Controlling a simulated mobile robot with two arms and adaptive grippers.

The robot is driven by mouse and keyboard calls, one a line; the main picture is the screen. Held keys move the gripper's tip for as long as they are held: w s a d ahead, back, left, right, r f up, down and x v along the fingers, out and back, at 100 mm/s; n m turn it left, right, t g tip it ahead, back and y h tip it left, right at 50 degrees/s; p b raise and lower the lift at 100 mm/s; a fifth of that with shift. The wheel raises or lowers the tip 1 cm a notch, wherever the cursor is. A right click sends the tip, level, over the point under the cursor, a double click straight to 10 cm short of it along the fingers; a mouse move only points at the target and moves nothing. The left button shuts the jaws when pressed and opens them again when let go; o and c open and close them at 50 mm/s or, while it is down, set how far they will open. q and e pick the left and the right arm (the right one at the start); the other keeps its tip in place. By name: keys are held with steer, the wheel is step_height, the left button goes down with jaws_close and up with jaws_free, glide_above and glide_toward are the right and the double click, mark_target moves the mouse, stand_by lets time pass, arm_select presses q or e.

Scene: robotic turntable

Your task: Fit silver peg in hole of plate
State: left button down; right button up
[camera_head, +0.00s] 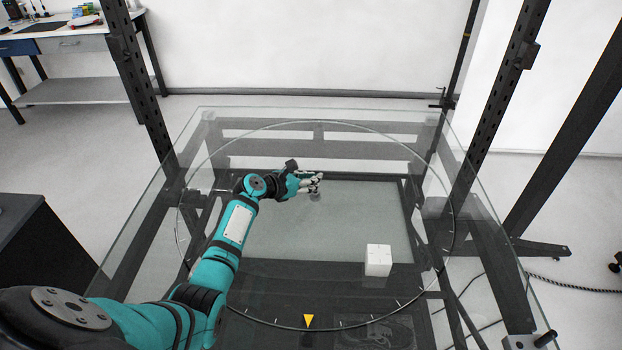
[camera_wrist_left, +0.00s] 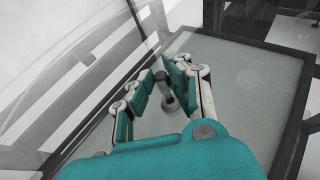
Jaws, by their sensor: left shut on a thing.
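My left gripper (camera_head: 311,183) reaches out over the glass table from the left, with its fingers shut on the silver peg (camera_head: 315,196). In the left wrist view the peg (camera_wrist_left: 169,102) sits between the fingertips (camera_wrist_left: 165,82), its end pointing toward the glass. Whether the peg touches the glass cannot be told. A white block (camera_head: 378,261) with thin dark lines on its top stands on the table, nearer to me and to the right of the gripper. I cannot make out a hole in it. My right gripper is not in view.
The glass tabletop (camera_head: 240,117) carries a ring-marked turntable with a yellow triangle (camera_head: 308,321) at its near edge. Dark frame posts (camera_head: 503,110) rise around it. The glass between gripper and white block is clear. A workbench (camera_head: 70,42) stands far left.

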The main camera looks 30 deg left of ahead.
mark_target(311, 195)
arm_select(q)
steer(key=shift+r, duration=0.1)
steer(key=shift+f, duration=0.85)
stand_by(0.3)
steer(key=shift+f+b, duration=0.7)
steer(key=shift+f, duration=0.2)
steer(key=c, duration=1.2)
jaws_free()
steer(key=shift+s, duration=0.1)
steer(key=v, duration=1.2)
